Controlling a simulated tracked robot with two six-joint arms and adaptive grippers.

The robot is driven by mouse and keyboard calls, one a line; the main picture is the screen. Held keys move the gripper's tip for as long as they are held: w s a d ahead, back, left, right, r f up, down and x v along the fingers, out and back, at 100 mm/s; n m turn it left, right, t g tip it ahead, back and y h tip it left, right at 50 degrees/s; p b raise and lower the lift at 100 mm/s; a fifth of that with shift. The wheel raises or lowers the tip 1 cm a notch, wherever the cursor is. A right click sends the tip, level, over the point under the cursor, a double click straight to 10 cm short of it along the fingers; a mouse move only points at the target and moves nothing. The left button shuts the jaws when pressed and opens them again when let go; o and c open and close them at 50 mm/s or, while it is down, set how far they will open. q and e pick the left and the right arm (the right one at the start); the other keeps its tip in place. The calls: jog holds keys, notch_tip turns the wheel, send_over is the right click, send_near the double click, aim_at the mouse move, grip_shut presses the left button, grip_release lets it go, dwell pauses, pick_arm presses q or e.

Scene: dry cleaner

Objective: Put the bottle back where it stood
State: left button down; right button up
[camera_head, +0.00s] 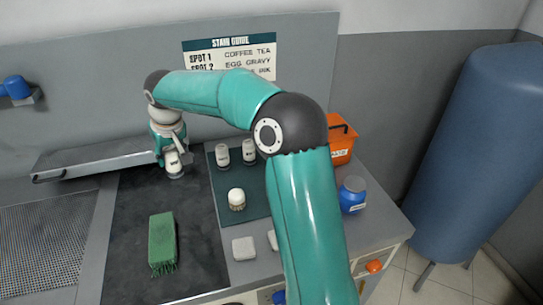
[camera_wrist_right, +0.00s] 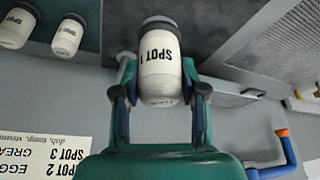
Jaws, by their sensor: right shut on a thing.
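My right gripper (camera_head: 172,150) is shut on a white bottle (camera_head: 174,165) with a grey cap, at the back of the dark pad (camera_head: 140,210). In the right wrist view the held bottle (camera_wrist_right: 160,72) reads "SPOT 1" and sits between the two fingers (camera_wrist_right: 161,95). I cannot tell whether its base touches the pad. Two similar bottles, one on the left (camera_head: 222,154) and one on the right (camera_head: 249,151), stand at the back of the dark green mat (camera_head: 225,180), right of the gripper. My left gripper is not in view.
A round white-topped brush (camera_head: 237,199) stands on the mat. A green fringed cloth (camera_head: 162,240) lies on the pad. An orange box (camera_head: 340,148) and a blue jar (camera_head: 352,194) stand at right. My right arm hides part of the mat.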

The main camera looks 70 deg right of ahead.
jog(key=s+d+r+m+h+p, duration=0.15)
jog(key=s+d, duration=0.35)
jog(key=d, duration=0.5)
jog(key=s+d+r+m+g+p, duration=0.1)
jog(key=s+d+r+m, duration=0.3)
jog(key=d, duration=0.6)
jog(key=s+d+r+m+h+p, duration=0.1)
jog(key=s+d+r, duration=0.1)
jog(key=s+d, duration=0.6)
jog(key=shift+m, duration=0.25)
jog(key=shift+w+d+f+b, duration=0.2)
jog(key=shift+d+f+b, duration=0.4)
jog(key=shift+f, duration=2.7)
jog(key=shift+w+d+f+b, duration=0.25)
jog(key=shift+f+b, duration=0.65)
jog(key=shift+f, duration=2.45)
jog(key=shift+w+d+f+b, duration=0.2)
jog(key=shift+d+f+b, duration=0.4)
jog(key=shift+f, duration=2.7)
jog(key=shift+a, duration=0.2)
